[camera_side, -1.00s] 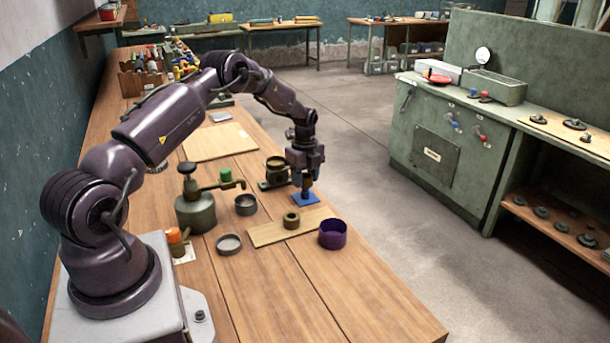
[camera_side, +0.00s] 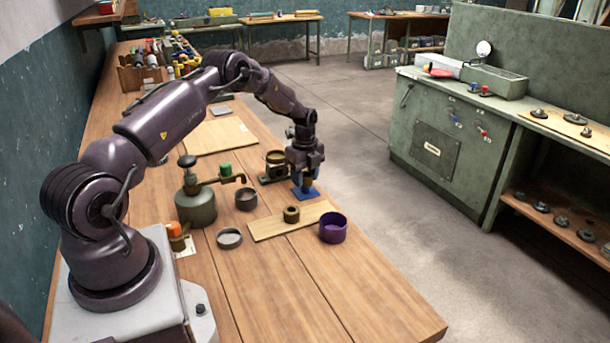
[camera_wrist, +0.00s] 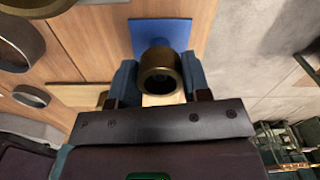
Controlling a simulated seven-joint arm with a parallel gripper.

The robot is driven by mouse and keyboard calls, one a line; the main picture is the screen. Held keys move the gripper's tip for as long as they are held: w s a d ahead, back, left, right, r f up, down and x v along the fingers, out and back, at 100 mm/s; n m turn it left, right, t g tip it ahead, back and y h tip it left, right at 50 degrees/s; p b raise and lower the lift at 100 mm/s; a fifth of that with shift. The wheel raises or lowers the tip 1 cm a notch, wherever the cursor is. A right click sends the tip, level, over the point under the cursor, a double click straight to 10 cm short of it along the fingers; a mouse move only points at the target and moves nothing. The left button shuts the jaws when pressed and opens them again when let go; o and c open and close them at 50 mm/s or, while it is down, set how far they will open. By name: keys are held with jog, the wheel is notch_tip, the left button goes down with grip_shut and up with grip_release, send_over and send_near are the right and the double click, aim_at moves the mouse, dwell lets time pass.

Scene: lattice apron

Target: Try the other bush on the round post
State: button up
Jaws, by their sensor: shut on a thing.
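My gripper (camera_side: 305,182) is low over a blue square pad (camera_side: 307,195) on the bench. In the wrist view its fingers (camera_wrist: 158,82) are closed on the two sides of a brass-brown bush (camera_wrist: 160,83), whose dark bore faces the camera. A second brass-brown bush (camera_side: 291,214) sits on a pale wooden board (camera_side: 268,228).
A purple cup (camera_side: 333,228) stands at the board's right end. A grey ring dish (camera_side: 229,238), a dark round cup (camera_side: 246,199) and a green oil can (camera_side: 196,205) stand left. A dark fixture (camera_side: 275,168) is close beside my gripper. The front bench is clear.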

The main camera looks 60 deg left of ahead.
jog(key=o, duration=1.1)
notch_tip(320, 180, up, 13)
jog(key=s+d+r+n+t, duration=0.2)
jog(key=s+d+r+n, duration=0.6)
jog(key=s+d, duration=0.4)
jog(key=s+d+r+n+t, duration=0.3)
jog(key=s+d+r+n, duration=0.5)
jog(key=d, duration=1)
jog(key=s+r, duration=0.3)
jog(key=s, duration=0.2)
jog(key=shift+t, duration=0.3)
jog(key=shift+d, duration=0.1)
